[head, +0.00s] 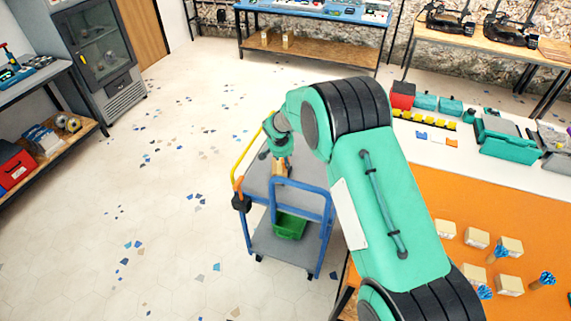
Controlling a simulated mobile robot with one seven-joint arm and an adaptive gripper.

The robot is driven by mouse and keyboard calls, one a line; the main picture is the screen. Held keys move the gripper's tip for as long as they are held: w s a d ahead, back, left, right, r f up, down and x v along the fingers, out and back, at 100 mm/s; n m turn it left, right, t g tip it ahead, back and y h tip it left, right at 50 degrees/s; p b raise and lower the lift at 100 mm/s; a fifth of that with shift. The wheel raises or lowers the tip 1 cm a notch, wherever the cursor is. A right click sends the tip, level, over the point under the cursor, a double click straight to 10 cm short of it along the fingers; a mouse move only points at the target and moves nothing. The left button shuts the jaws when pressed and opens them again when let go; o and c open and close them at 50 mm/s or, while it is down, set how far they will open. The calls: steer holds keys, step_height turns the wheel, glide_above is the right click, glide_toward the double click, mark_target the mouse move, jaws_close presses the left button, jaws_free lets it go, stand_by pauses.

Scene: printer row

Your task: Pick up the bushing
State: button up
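My arm reaches over a cart (255,184) with a grey top and blue and yellow handles. My gripper (281,160) points down over the cart's top deck and is small and partly hidden by my own wrist. A small tan-brown object (279,169) shows right at the gripper's tip. I cannot tell whether it is the bushing, nor whether the gripper touches or holds it. No other thing on the cart is clearly a bushing. The finger opening cannot be made out.
A green bin (290,226) sits on the cart's lower deck. The blue handle (304,186) rises close to the gripper. An orange-topped table (450,200) with several pale blocks stands at the right. The floor left of the cart is clear.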

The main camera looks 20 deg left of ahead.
steer(key=shift+x, duration=1.25)
steer(key=c, duration=0.7)
steer(key=shift+r, duration=5)
